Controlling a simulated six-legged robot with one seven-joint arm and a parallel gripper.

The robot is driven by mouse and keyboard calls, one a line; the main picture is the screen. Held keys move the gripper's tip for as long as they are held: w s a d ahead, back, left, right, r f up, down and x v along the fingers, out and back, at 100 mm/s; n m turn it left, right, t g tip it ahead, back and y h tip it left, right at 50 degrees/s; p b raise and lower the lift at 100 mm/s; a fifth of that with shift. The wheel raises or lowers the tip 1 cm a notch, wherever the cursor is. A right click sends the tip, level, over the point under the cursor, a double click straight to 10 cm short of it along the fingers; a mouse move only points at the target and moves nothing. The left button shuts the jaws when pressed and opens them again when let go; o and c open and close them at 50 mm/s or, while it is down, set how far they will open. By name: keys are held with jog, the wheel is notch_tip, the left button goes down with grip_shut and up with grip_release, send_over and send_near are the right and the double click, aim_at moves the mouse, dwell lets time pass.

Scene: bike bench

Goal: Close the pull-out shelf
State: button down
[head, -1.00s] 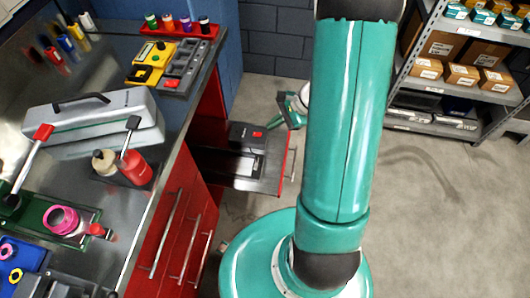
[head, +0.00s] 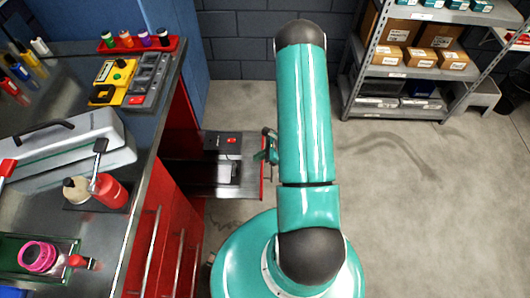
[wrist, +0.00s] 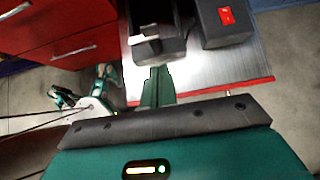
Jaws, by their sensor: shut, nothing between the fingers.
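The pull-out shelf (head: 250,182) stands pulled out of the bench in the head view, a grey metal board with a red front edge. In the wrist view its grey top (wrist: 200,72) and red edge fill the upper middle. My gripper (wrist: 157,72) is shut and empty, its green fingers together over the shelf's front edge. In the head view my gripper (head: 266,152) is at the shelf's outer end, partly hidden by my arm. I cannot tell whether it touches the shelf.
A black box with a red switch (head: 222,142) and a dark device (wrist: 155,30) sit on the shelf. Red drawers (head: 165,245) with bar handles are beside it. A cluttered bench top is left. A metal rack (head: 395,70) stands at the back right. Floor between is clear.

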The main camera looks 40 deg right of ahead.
jog(key=w+a+f, duration=0.2)
jog(key=w+a, duration=0.2)
jog(key=a, duration=0.1)
jog(key=shift+f, duration=0.3)
jog(key=shift+w+a, duration=0.15)
